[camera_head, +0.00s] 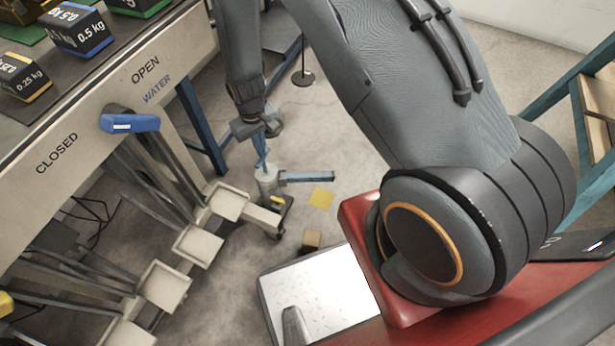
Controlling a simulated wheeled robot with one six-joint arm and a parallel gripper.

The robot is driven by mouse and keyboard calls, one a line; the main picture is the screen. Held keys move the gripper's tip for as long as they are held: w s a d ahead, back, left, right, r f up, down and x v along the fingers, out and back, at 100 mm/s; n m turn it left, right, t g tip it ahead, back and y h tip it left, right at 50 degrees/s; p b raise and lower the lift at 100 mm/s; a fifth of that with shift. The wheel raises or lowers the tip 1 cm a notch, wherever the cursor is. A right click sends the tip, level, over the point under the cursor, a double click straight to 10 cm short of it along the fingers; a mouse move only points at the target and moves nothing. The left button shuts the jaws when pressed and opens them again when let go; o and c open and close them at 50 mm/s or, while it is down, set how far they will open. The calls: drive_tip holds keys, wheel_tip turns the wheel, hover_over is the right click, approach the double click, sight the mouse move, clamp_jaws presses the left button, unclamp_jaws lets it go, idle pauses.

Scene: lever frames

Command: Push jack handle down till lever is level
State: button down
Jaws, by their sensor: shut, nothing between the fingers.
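A jack-like stand (267,184) with a pale round post is on the floor near the middle of the view. A blue bar (308,177) sticks out from it to the right and looks close to level. My gripper (262,150) points down right above the post, shut and empty. A narrow blue piece shows between my wrist and the post; I cannot tell whether it is my fingers or part of the jack. Whether my gripper touches the jack is too small to tell.
A bench at left carries weights (77,30) and a blue lever (130,123) by OPEN and CLOSED labels. Pale pedals (197,245) stand below it. A yellow square (320,198) and a small brown block (311,240) lie on the floor. A blue frame (588,120) stands at right.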

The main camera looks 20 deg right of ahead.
drive_tip(key=shift+f, duration=0.15)
drive_tip(key=shift+f+b, duration=1.2)
drive_tip(key=shift+f, duration=1.15)
wheel_tip(320, 180, up, 9)
drive_tip(key=p, duration=0.6)
drive_tip(key=shift+r, duration=0.1)
